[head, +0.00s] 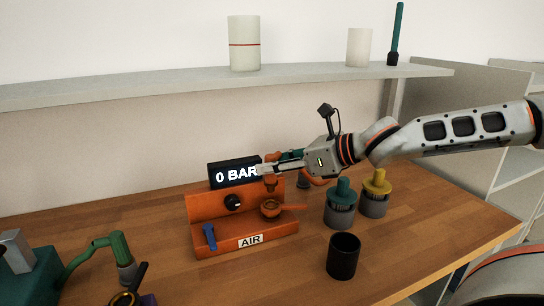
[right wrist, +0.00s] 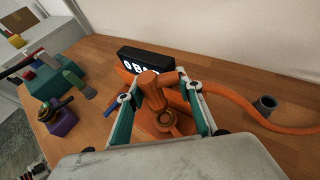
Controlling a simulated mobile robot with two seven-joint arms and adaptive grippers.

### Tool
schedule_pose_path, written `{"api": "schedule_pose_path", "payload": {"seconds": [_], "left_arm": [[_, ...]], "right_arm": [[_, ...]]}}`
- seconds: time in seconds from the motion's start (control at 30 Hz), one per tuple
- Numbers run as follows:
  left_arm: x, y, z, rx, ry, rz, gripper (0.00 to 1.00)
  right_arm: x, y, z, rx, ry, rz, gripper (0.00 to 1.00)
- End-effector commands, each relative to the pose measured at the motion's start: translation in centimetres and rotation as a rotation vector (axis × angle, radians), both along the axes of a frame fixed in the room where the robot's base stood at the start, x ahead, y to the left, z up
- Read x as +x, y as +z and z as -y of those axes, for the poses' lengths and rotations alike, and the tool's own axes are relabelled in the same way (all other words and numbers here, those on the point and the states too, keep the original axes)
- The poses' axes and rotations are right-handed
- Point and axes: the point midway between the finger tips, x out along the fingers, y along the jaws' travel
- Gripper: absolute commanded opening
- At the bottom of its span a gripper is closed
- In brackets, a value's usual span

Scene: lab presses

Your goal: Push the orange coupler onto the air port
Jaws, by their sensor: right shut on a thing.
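My right gripper (head: 272,168) is shut on the orange coupler (head: 270,184) above the orange air stand (head: 208,208). In the right wrist view the coupler (right wrist: 151,88) sits between the two gripper fingers (right wrist: 160,105). The air port (head: 270,207) is a round orange-brown fitting on the stand, just below the coupler. It also shows in the right wrist view (right wrist: 165,121), partly behind the coupler. The coupler looks apart from the port in the head view, with a small gap. My left gripper is not in view.
A black display (head: 235,172) reads 0 BAR behind the stand. A black knob (head: 233,202) and blue lever (head: 209,237) are on the stand. An orange hose (right wrist: 235,107) runs right. Teal-topped (head: 341,205) and yellow-topped (head: 376,195) canisters and a black cup (head: 343,257) stand to the right.

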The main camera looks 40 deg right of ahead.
Motion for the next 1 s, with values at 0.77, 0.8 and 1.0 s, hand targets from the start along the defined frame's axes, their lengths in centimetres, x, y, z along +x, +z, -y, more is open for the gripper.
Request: {"api": "schedule_pose_path", "payload": {"seconds": [0.77, 0.8, 1.0], "left_arm": [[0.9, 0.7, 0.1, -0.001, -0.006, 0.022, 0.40], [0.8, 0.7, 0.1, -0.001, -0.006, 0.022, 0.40], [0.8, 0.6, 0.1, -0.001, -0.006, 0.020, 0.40]], "right_arm": [[0.0, -2.2, 0.0, 0.000, 0.000, 0.003, 0.12], [0.0, -2.2, 0.0, 0.000, 0.000, 0.003, 0.12], [0.0, -2.2, 0.0, 0.000, 0.000, 0.002, 0.12]]}}
